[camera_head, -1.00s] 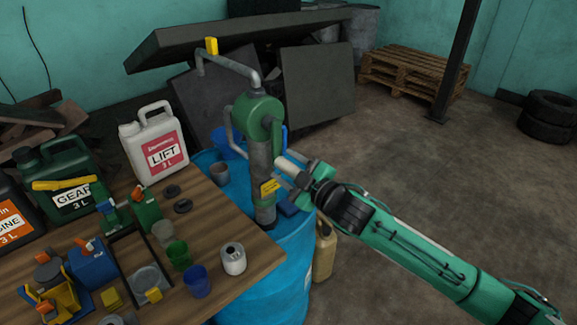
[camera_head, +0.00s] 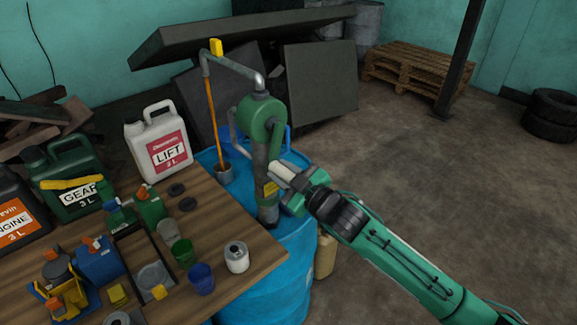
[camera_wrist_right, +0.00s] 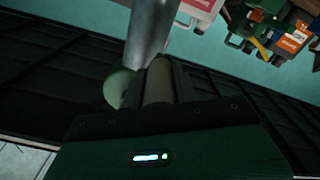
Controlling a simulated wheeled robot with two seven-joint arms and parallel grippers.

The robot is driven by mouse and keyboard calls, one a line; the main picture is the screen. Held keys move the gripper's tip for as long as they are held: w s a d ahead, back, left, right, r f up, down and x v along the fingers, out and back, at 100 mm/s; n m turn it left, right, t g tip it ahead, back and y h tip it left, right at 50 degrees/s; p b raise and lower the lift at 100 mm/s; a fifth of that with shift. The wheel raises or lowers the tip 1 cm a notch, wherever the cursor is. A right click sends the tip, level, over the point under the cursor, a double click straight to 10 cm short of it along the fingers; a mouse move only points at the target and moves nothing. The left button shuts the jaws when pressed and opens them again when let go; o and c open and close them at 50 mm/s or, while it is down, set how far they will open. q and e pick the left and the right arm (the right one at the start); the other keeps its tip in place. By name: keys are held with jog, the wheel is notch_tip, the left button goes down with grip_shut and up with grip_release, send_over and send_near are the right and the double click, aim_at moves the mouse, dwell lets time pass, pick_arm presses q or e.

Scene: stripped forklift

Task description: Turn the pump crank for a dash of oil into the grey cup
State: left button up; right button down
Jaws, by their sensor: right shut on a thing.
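The green pump (camera_head: 262,117) stands on the blue drum (camera_head: 285,262), its pipe spout (camera_head: 232,66) arching left. A thin orange-brown stream of oil (camera_head: 212,115) falls from the spout into the grey cup (camera_head: 223,175), which stands upright on the drum top beneath it. The oil level inside cannot be made out. My right gripper (camera_head: 285,187) is shut on the pale grip of the crank (camera_head: 281,171), at the right of the pump column. In the right wrist view the grip (camera_wrist_right: 158,82) lies between the fingers, below the metal crank arm (camera_wrist_right: 150,38). My left gripper is out of view.
The wooden table (camera_head: 262,250) at the left holds a white LIFT canister (camera_head: 158,143), a green GEAR can (camera_head: 65,180) and several small cups, including a white one (camera_head: 236,257). A tan can (camera_head: 325,255) stands beside the drum. The floor at right is open.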

jog(key=shift+s+a, duration=0.1)
jog(key=c, duration=1.1)
grip_release()
jog(key=shift+s, duration=0.1)
jog(key=shift+s+d, duration=0.2)
jog(key=shift+d, duration=0.1)
jog(key=shift+b+v, duration=2.1)
jog(key=shift+v, duration=4.4)
